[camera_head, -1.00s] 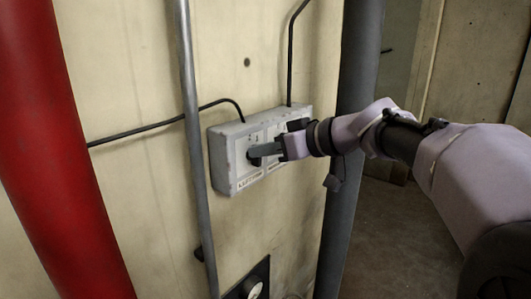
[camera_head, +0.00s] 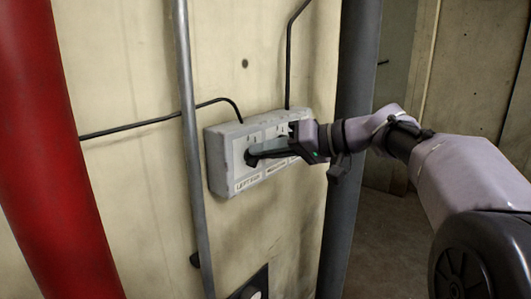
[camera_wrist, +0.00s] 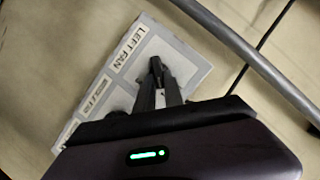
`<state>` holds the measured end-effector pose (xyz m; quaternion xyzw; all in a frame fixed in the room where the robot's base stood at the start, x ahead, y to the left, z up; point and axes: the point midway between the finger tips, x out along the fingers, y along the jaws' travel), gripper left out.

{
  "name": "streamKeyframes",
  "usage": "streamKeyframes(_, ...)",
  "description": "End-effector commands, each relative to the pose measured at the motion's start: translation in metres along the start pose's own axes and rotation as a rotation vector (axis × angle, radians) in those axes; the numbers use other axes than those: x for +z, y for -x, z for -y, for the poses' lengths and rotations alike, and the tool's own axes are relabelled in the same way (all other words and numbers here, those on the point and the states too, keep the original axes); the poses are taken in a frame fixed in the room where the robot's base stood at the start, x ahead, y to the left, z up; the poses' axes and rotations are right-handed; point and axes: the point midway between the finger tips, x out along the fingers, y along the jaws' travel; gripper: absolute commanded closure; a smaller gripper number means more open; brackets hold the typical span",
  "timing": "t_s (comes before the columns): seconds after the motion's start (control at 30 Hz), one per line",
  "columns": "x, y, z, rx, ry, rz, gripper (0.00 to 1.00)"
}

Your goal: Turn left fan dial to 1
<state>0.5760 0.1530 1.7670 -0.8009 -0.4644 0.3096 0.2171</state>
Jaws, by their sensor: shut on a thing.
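A grey control box (camera_head: 219,181) is mounted on the wall in the head view. Its left section carries the label "LEFT FAN", which also reads on the box in the wrist view (camera_wrist: 128,47). The dark left fan dial (camera_head: 251,158) sits on that section. My gripper (camera_head: 256,151) reaches in from the right and is shut on the dial. In the wrist view my gripper's fingers (camera_wrist: 158,82) meet over the left fan section and mostly hide the dial. The dial's pointer setting cannot be read. My gripper and wrist cover much of the box's right section.
A grey vertical pipe (camera_head: 190,130) runs just left of the box, and shows close by in the wrist view (camera_wrist: 240,45). A thick red pipe (camera_head: 45,150) stands further left. A dark column (camera_head: 352,80) stands right of the box. Black cables run to the box.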

Motion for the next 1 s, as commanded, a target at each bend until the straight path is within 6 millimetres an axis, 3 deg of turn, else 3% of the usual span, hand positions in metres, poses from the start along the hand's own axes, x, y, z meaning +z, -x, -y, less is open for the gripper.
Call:
streamKeyframes(0.47,0.001,-0.001,-0.002,-0.003,-0.012,0.003,1.00)
streamKeyframes(0.5,0.001,-0.001,-0.002,-0.003,-0.012,0.003,0.79)
streamKeyframes(0.6,0.001,-0.001,-0.001,-0.003,-0.011,0.002,0.65)
streamKeyframes(0.87,0.001,0.000,-0.001,-0.004,-0.010,0.001,0.65)
streamKeyframes(1.0,0.001,0.011,-0.002,-0.003,-0.009,0.000,0.65)
